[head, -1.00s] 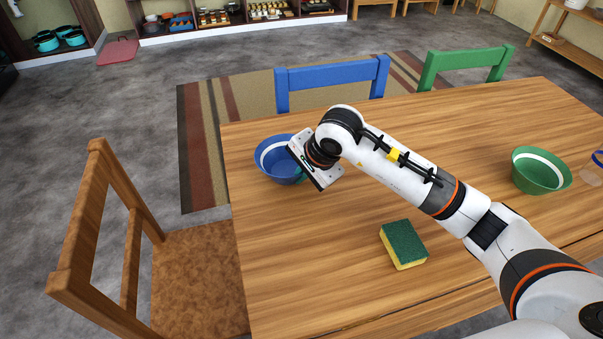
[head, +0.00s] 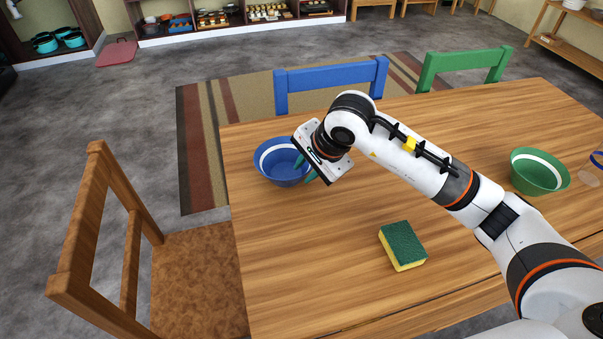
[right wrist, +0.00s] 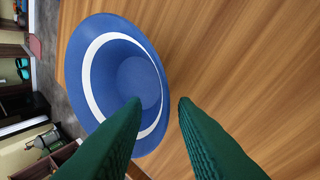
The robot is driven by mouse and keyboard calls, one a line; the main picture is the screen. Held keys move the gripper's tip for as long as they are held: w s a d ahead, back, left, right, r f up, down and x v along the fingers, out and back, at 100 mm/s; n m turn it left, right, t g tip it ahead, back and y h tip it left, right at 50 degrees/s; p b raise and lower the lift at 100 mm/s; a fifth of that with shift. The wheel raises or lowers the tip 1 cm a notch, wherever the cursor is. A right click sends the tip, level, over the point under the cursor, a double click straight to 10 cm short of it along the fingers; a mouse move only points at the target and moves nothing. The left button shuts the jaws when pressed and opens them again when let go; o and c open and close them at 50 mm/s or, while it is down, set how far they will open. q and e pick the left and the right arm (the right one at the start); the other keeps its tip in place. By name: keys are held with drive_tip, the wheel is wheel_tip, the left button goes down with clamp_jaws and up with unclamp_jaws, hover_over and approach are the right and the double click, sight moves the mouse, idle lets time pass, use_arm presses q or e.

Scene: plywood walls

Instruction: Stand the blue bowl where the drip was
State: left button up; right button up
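The blue bowl (head: 270,168), with a white band inside, stands upright on the wooden table (head: 330,270) near its far left corner. It also shows in the right wrist view (right wrist: 92,45). My right gripper (head: 303,172) is at the bowl's right rim, its green fingers apart. In the right wrist view, one fingertip overlaps the bowl's inside and the other is beyond the rim over bare wood; contact cannot be told. My left gripper is not in view. No drip can be made out on the table.
A green and yellow sponge (head: 402,245) lies on the table nearer me. A green bowl (head: 538,172) stands at the right. A wooden chair (head: 120,235) is at the left, with blue (head: 335,77) and green (head: 465,62) chairs behind. The front left tabletop is clear.

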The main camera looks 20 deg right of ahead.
drive_tip(key=v, duration=0.2)
drive_tip(key=shift+s+d+r, duration=0.1)
drive_tip(key=shift+r, duration=0.15)
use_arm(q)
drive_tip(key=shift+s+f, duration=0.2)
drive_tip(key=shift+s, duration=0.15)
use_arm(e)
drive_tip(key=shift+s+d+r, duration=0.1)
drive_tip(key=shift+s+r, duration=0.1)
drive_tip(key=shift+r, duration=0.15)
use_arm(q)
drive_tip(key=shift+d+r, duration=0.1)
